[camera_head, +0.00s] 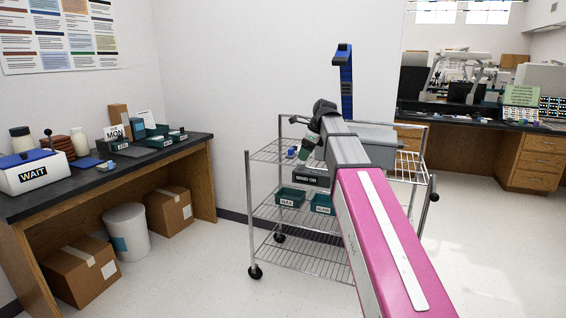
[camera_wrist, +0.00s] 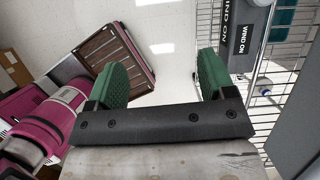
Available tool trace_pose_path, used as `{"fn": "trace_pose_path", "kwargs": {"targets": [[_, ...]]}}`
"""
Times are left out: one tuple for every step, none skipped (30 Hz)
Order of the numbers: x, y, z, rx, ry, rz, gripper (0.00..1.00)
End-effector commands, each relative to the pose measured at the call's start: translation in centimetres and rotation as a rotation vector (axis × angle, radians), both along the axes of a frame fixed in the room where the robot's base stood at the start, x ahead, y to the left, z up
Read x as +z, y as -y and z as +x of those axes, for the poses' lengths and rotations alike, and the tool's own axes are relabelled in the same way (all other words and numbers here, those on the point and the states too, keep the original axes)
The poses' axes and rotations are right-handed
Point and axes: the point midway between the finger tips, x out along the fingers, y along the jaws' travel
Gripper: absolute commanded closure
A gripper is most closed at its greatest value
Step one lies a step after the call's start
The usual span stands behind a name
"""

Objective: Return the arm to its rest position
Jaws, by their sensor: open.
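My arm reaches forward from the lower right in the head view, over the wire cart (camera_head: 300,235). My gripper (camera_wrist: 161,82) shows clearly in the wrist view, with two green finger pads set wide apart. Only pale floor shows between the pads, and nothing is held. In the head view the gripper is small and partly hidden at the far end of my arm, above the cart's upper shelf. My arm hides part of the cart.
A dark labelled bin (camera_head: 312,179) and teal bins (camera_head: 291,197) sit on the cart. A small blue item (camera_head: 290,152) is on its upper shelf. A dark-topped bench (camera_head: 150,160) stands left, with boxes (camera_head: 82,272) and a white bin (camera_head: 127,232) beneath. Floor between is clear.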

Motion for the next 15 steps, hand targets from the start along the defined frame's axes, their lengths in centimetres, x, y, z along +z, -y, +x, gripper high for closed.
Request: {"fn": "trace_pose_path", "kwargs": {"targets": [[-0.6, 0.1, -0.2, 0.014, 0.003, -0.006, 0.24], [-0.9, 0.2, -0.3, 0.024, 0.006, -0.009, 0.24], [-1.5, 0.3, -0.4, 0.039, 0.011, -0.014, 0.24], [-1.9, 0.3, -0.5, 0.052, 0.014, -0.019, 0.24], [-2.3, 0.4, -0.5, 0.063, 0.018, -0.023, 0.24], [-3.0, 0.6, -0.7, 0.083, 0.024, -0.03, 0.24], [-3.4, 0.6, -0.8, 0.099, 0.03, -0.036, 0.24], [-3.9, 0.7, -0.9, 0.114, 0.034, -0.042, 0.24], [-4.7, 0.9, -1.1, 0.137, 0.039, -0.051, 0.24], [-5.3, 1.0, -1.2, 0.157, 0.044, -0.057, 0.24], [-6.0, 1.1, -1.4, 0.177, 0.049, -0.064, 0.24], [-6.8, 1.3, -1.6, 0.205, 0.057, -0.074, 0.24], [-7.5, 1.5, -1.8, 0.227, 0.063, -0.081, 0.24], [-8.3, 1.6, -2.0, 0.252, 0.069, -0.091, 0.24], [-9.4, 1.9, -2.4, 0.291, 0.078, -0.103, 0.24]]}}
